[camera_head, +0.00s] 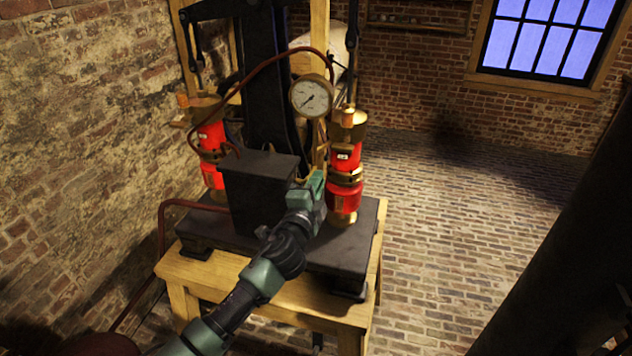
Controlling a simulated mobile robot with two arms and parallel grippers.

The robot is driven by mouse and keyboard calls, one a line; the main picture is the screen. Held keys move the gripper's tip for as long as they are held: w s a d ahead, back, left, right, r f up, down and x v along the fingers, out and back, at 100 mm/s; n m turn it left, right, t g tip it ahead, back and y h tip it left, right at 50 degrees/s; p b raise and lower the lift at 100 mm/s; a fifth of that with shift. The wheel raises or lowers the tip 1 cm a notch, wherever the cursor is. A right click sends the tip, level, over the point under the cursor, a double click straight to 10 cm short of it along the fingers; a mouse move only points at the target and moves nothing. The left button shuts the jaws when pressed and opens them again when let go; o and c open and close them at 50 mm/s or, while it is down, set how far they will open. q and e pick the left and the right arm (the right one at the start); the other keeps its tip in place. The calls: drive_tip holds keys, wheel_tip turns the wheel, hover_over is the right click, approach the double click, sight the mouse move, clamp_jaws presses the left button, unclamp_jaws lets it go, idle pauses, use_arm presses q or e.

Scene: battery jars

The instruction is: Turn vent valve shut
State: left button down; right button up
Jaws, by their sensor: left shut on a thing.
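My left gripper (318,186) is shut, in front of the machine between the dark box (262,185) and the right red cylinder with brass fittings (345,185). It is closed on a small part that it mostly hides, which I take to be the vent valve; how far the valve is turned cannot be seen. A thin brass-coloured pipe shows just behind the fingers. A round white pressure gauge (311,96) stands above the gripper, with its needle pointing to the lower left. My right gripper is not in view.
The machine stands on a dark base plate (335,257) on a wooden table (210,282). A second red cylinder (212,150) is at the left. A copper pipe (232,90) arches to the gauge. Brick floor (445,230) is open to the right.

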use_arm(q)
drive_tip(key=shift+f+m, duration=0.35)
drive_tip(key=shift+m, duration=0.75)
drive_tip(key=shift+f, duration=0.1)
drive_tip(key=c, duration=1.5)
unclamp_jaws()
drive_tip(key=shift+s, duration=0.1)
drive_tip(key=b+v, duration=0.1)
drive_tip(key=v, duration=0.6)
drive_tip(key=shift+s+b, duration=0.3)
drive_tip(key=shift+a, duration=0.1)
